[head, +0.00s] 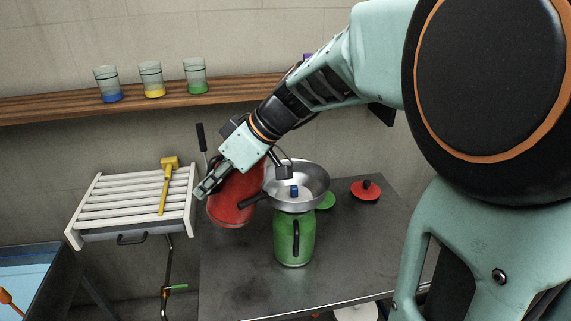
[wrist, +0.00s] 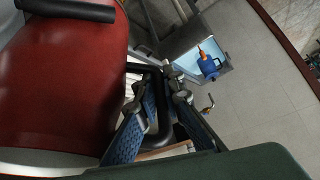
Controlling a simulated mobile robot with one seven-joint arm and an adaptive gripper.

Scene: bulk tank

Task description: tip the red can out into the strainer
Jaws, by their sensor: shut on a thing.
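The red can (head: 230,200) is held tilted above the dark table, left of the strainer. My gripper (head: 204,187) is at its left side; in the wrist view its blue-padded fingers (wrist: 158,120) are closed on the can's black handle (wrist: 158,135). The can's red side (wrist: 65,75) fills the left of the wrist view. The strainer (head: 318,180), a wide metal bowl, sits on top of the green can (head: 293,248). A small blue piece (head: 294,191) shows in the bowl. The red can's contents are hidden.
A red lid (head: 366,191) and a green lid (head: 327,201) lie on the table (head: 235,280) behind and right of the green can. A white slatted rack (head: 110,203) with a yellow tool (head: 166,178) stands left. A wall shelf (head: 230,88) holds three glasses.

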